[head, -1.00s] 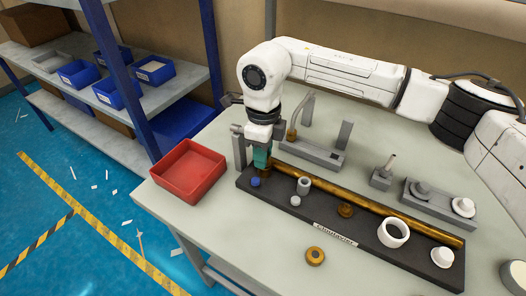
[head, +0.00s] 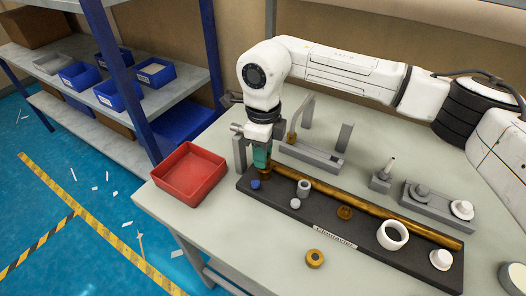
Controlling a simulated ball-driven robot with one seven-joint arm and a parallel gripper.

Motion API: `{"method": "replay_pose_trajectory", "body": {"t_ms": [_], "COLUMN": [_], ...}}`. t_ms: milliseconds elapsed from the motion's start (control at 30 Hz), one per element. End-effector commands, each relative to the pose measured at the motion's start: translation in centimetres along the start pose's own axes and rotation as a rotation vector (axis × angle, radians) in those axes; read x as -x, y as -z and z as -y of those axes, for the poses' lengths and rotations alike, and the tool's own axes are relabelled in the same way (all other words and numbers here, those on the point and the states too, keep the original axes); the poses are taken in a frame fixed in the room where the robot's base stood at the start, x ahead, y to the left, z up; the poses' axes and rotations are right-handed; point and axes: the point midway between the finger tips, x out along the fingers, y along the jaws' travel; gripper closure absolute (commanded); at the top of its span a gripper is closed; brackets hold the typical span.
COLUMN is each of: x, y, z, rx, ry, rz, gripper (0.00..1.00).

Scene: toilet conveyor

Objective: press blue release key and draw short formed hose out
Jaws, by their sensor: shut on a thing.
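The blue key (head: 255,184) is a small round blue button at the left end of a dark base board (head: 330,232). My gripper (head: 262,164) points down just behind it, with green fingers, shut on a brass-coloured piece (head: 265,174) at the left end of a long brass pipe (head: 370,208). The fingers partly hide that piece, and its exact shape is too small to tell. The key stands apart from the fingers. I cannot pick out the short formed hose for certain; a thin bent piece with a tan lower end (head: 292,137) stands in a grey fixture (head: 315,157) behind the board.
An empty red tray (head: 189,172) stands left of the board. White fittings, including a large ring (head: 393,235), stand on the board. Grey stands (head: 436,203) are behind right. A shelf with blue bins (head: 118,90) is at left.

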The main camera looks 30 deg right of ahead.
Motion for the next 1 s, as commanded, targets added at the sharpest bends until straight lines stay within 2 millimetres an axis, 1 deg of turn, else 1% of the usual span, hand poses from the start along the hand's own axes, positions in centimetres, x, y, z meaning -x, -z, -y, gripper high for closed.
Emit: {"method": "replay_pose_trajectory", "body": {"t_ms": [467,1000], "x": [0.2,2.1], "y": [0.0,-0.1], "z": [0.0,0.0], "rx": [0.000,0.000], "ry": [0.000,0.000], "rz": [0.000,0.000], "gripper": [1.00,1.00]}}
